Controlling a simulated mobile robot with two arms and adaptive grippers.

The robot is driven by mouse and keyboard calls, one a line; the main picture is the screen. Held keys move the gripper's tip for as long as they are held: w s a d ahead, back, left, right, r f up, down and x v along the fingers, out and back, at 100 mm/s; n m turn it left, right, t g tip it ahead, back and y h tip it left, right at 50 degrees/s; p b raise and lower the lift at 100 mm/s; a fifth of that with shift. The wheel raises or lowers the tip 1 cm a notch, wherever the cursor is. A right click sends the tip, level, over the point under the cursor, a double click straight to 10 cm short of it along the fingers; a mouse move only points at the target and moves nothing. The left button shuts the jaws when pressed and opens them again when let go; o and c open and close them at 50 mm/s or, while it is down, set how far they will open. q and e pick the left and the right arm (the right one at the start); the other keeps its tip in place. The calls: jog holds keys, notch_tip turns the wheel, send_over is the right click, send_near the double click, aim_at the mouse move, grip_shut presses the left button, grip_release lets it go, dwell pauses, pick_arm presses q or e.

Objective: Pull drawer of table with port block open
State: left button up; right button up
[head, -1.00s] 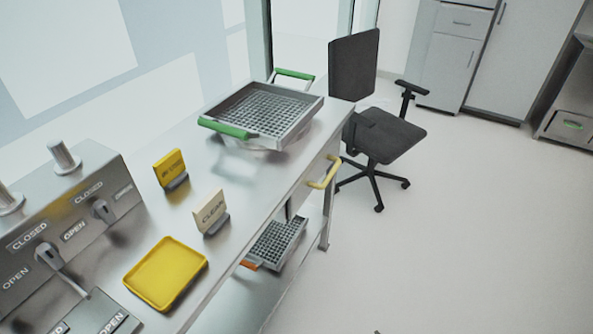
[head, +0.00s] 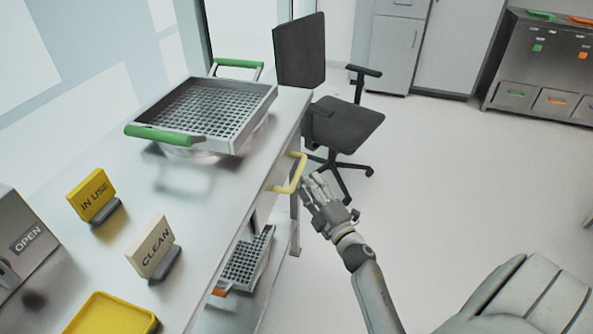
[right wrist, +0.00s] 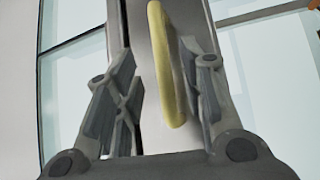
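The drawer's yellow handle (head: 291,173) sits on the front side of the steel table (head: 185,215), below the table top. The drawer front (head: 272,183) looks flush with the table. My right gripper (head: 313,184) is just to the right of the handle in the head view. In the right wrist view the yellow handle (right wrist: 167,65) stands between the open fingers of my right gripper (right wrist: 160,85), nearer the right finger. I cannot tell whether that finger touches it. The port block (head: 25,240) shows only partly at the left edge, with an OPEN label. My left gripper is not in view.
A mesh tray with green handles (head: 215,110) stands on the table top, with IN USE (head: 92,195) and CLEAN (head: 155,247) signs and a yellow tray (head: 112,318). Another mesh tray (head: 246,258) is below. A black chair (head: 345,125) stands behind the table's end.

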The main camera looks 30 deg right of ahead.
aim_at(299, 169)
jog(key=w, duration=0.6)
jog(key=shift+w+d+r, duration=0.2)
jog(key=shift+d+r, duration=0.1)
jog(key=shift+r, duration=0.05)
jog(key=shift+c, duration=0.4)
grip_shut()
